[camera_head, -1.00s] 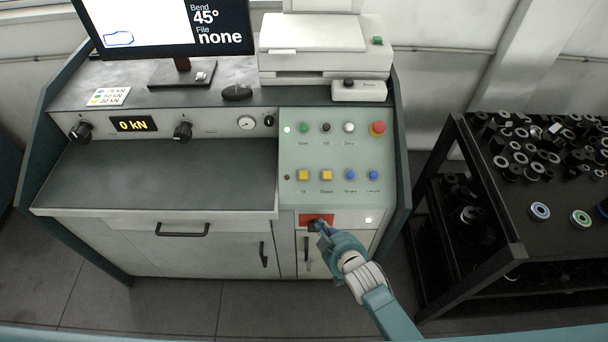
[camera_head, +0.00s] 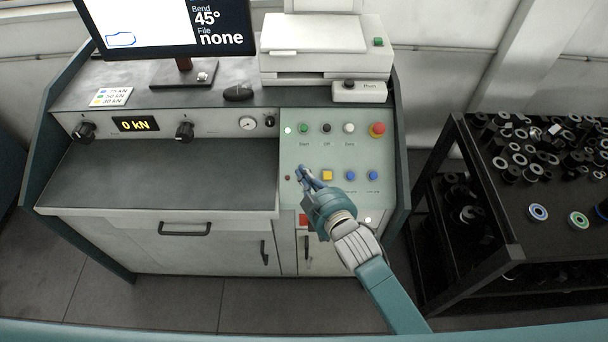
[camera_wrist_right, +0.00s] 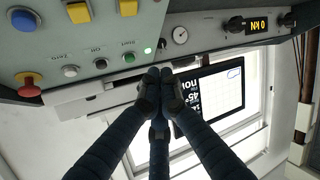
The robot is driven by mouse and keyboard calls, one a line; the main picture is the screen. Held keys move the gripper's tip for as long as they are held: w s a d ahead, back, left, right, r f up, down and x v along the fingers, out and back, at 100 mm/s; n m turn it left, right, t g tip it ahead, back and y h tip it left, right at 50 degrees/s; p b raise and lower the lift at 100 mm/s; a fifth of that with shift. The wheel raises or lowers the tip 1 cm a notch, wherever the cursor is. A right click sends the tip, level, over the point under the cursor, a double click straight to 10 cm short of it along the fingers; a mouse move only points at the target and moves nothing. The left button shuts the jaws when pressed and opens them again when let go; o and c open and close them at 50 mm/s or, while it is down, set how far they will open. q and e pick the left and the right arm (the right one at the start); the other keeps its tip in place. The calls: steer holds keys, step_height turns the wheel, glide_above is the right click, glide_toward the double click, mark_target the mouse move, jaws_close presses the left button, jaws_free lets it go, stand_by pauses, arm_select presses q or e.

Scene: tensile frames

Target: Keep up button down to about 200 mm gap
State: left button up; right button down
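The yellow Up button is hidden behind my right gripper (camera_head: 304,172) in the head view. It shows in the right wrist view as the yellow button (camera_wrist_right: 128,7) at the top edge. The yellow Down button (camera_head: 327,175) is just right of the fingertips in the head view, and it also shows in the wrist view (camera_wrist_right: 78,12). My right gripper's fingers are together and empty, in front of the control panel (camera_head: 287,205). Contact with the Up button cannot be told. The machine's gap is not in view. My left gripper is not in view.
Above are a green button (camera_head: 304,128), a black one (camera_head: 326,128), a white one (camera_head: 349,128) and a red mushroom button (camera_head: 378,129). Two blue buttons (camera_head: 351,175) are to the right. The display (camera_head: 136,124) reads 0 kN. A dark rack (camera_head: 508,215) holds tooling at right.

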steer(key=w+f+b, duration=0.1)
steer(key=f+b, duration=0.1)
steer(key=w+f+b, duration=0.1)
steer(key=b, duration=0.1)
steer(key=w+f+b, duration=0.1)
steer(key=f+b, duration=0.1)
steer(key=shift+f, duration=0.35)
steer(key=shift+w+f+b, duration=0.85)
steer(key=shift+f+b, duration=0.05)
steer(key=shift+b, duration=0.15)
steer(key=shift+f, duration=0.15)
steer(key=shift+w+f, duration=0.2)
stand_by(0.3)
steer(key=shift+w+f+b, duration=0.25)
steer(key=shift+f+b, duration=0.2)
steer(key=shift+b, duration=0.1)
stand_by(0.6)
stand_by(1.0)
steer(key=shift+s+r+p, duration=0.5)
steer(key=shift+r+p, duration=0.3)
steer(key=shift+p, duration=0.3)
